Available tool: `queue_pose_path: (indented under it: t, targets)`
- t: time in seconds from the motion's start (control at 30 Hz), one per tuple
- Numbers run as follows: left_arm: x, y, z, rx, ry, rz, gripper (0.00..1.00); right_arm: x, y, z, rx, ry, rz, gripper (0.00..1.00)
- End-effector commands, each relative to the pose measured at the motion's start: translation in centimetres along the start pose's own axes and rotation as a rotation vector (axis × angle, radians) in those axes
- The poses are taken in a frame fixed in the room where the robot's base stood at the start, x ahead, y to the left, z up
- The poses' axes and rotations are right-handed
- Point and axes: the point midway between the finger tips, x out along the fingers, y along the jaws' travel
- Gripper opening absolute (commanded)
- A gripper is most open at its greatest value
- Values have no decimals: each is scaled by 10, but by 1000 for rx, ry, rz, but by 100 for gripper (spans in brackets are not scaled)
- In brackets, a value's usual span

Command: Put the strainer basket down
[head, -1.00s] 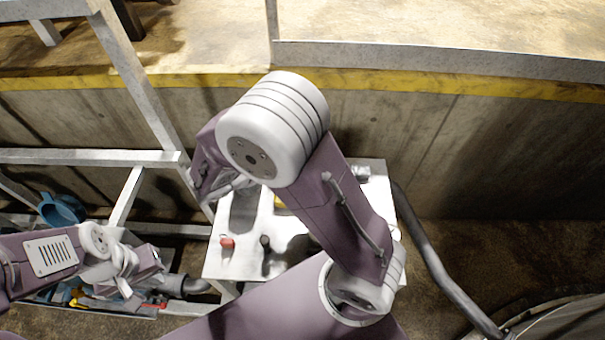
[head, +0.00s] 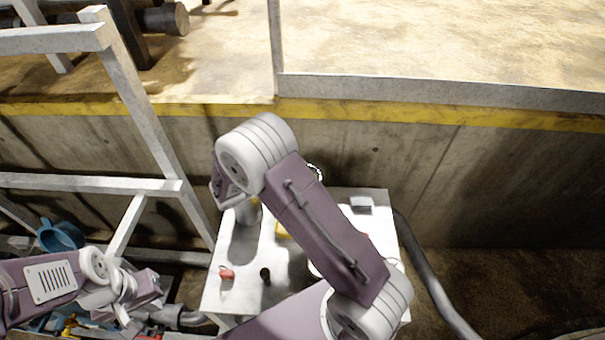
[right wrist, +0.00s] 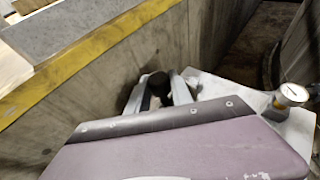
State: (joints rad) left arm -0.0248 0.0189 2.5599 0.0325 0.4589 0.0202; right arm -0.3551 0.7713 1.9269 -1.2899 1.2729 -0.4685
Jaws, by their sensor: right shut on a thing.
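My right gripper (right wrist: 167,92) is shut on a dark rounded thing (right wrist: 159,82) that shows between its fingers in the right wrist view. This is likely part of the strainer basket, but its body is not clearly seen. I cannot tell whether the held thing touches the box. My left gripper (head: 128,300) is at the lower left, over cluttered parts; its jaws are too unclear to read.
The box top carries a red knob (head: 226,273), a black knob (head: 265,274) and a grey block (head: 361,203). A metal frame (head: 150,120) rises at left, a concrete wall (head: 400,155) behind, a thick pipe (head: 430,270) at right.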

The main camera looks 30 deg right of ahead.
Motion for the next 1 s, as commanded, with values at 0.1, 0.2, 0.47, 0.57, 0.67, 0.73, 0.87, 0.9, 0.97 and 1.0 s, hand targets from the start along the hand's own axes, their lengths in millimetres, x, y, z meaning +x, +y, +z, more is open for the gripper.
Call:
queue_pose_path:
  t: [0.1,0.2,0.47,0.57,0.67,0.73,0.87,0.9,0.97,1.0]
  targets:
    - [-6,0,-1,0,0,0,0,13,12,-3,0,-2,-2,0]
    - [-7,0,-1,0,0,0,0,18,18,-6,0,-1,-1,0]
    - [-14,0,-1,0,0,0,0,26,18,-22,-5,-2,-2,0]
    - [-19,0,-2,0,0,0,0,32,19,-36,-3,-2,-1,0]
    - [-19,0,-2,0,0,0,0,34,19,-43,0,-2,0,0]
    - [-18,0,-2,0,0,0,0,34,19,-44,2,-2,0,0]
    - [-18,0,-2,0,0,0,0,34,19,-44,1,-2,0,0]
    - [-17,0,-2,0,0,0,0,35,19,-45,1,-2,0,0]
    - [-15,0,-2,0,0,0,0,36,19,-47,1,-2,0,0]
    - [-14,0,-1,0,0,0,0,36,18,-48,0,0,0,29]
